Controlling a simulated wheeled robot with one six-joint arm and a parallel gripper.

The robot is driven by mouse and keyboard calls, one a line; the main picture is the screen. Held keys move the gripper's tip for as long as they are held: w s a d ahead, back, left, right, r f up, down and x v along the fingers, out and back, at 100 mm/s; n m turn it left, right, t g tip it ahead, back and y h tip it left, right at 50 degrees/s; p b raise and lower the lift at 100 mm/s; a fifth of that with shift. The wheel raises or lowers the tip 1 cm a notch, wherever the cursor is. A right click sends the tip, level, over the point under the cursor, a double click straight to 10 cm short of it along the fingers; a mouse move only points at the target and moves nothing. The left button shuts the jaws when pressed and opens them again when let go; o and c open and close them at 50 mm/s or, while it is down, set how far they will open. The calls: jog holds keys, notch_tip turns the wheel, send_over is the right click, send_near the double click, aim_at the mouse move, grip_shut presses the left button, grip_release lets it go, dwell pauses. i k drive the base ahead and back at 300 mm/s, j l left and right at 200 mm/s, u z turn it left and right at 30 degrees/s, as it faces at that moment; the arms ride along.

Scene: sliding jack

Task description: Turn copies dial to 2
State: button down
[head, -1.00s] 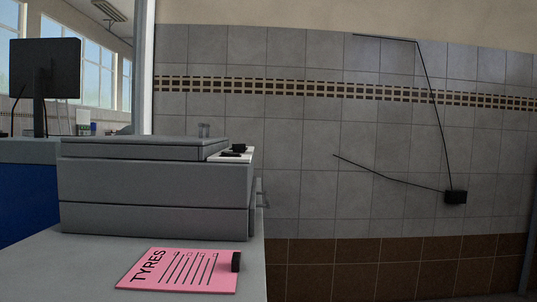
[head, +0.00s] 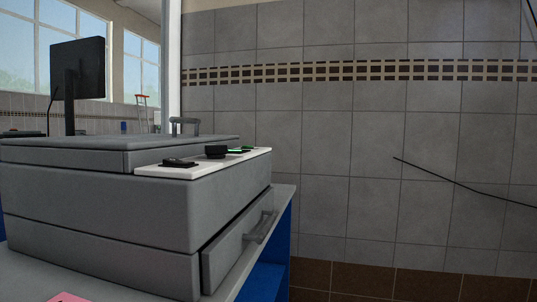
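A grey copier (head: 100,205) stands on a counter at the left. A white control panel (head: 150,171) runs along the right side of its top. A round black dial (head: 216,152) sits on the panel, seen almost edge-on. Its markings and setting cannot be read from here. A flat black switch-like part (head: 180,162) is nearer on the panel, and a small green-lit part (head: 238,150) is beyond the dial. My gripper is not in view.
The closed lid (head: 120,150) has a raised grey handle (head: 184,125). A drawer (head: 235,250) with a protruding handle (head: 262,226) faces right. A pink sheet's corner (head: 68,297) shows at the bottom. Space right of the copier is open up to the tiled wall (head: 330,150).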

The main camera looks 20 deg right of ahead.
aim_at(211, 151)
jog(key=i+l, duration=0.4)
jog(key=i+l+u, duration=0.25)
jog(key=l+u, duration=0.2)
jog(key=l, duration=0.25)
jog(key=i, duration=0.05)
